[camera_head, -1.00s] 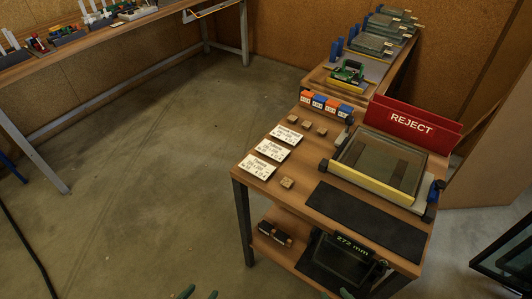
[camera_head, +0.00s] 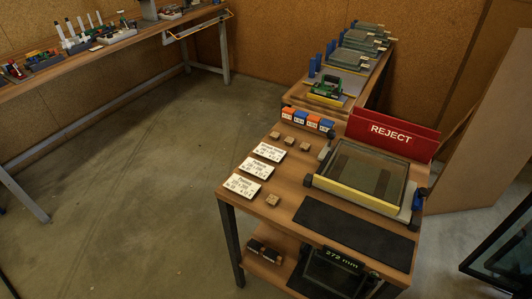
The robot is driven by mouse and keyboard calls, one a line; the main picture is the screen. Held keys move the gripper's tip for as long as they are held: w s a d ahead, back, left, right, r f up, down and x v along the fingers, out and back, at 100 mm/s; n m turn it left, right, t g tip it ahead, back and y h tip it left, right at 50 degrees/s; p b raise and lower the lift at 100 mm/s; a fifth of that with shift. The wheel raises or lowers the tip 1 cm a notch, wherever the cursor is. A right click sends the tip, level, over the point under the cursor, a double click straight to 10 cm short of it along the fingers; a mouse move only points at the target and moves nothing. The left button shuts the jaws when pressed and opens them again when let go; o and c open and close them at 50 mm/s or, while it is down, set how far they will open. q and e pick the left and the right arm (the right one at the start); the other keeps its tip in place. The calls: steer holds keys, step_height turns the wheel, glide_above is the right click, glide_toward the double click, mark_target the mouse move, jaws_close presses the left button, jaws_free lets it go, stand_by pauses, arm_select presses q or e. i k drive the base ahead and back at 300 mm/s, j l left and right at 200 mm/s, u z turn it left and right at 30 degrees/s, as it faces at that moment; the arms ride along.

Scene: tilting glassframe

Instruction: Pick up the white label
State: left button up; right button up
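Three white labels with dark print lie in a row along the left side of the wooden table. The near label (camera_head: 242,188) is closest to the table's front left corner, the middle label (camera_head: 256,170) lies behind it, and the far label (camera_head: 269,152) is farthest back. All lie flat and apart from one another. The task names one white label, and I cannot tell which of these it is. Neither of my grippers shows in this view.
The table (camera_head: 285,218) also bears small wooden blocks (camera_head: 272,200), a glass frame (camera_head: 360,177), a dark mat (camera_head: 355,233) and a red REJECT bin (camera_head: 393,133). Small orange and blue boxes (camera_head: 307,120) stand at the back. Open floor (camera_head: 130,180) lies to the left.

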mark_target(274, 154)
steer(key=i+j+z, duration=0.15)
steer(key=j, duration=0.2)
steer(key=i+j+z, duration=0.1)
steer(key=j, duration=0.3)
steer(key=i+j+z, duration=0.15)
steer(key=j, duration=0.25)
steer(key=i+j+z, duration=0.1)
steer(key=j, duration=0.35)
steer(key=i+j+z, duration=0.15)
steer(key=j, duration=0.25)
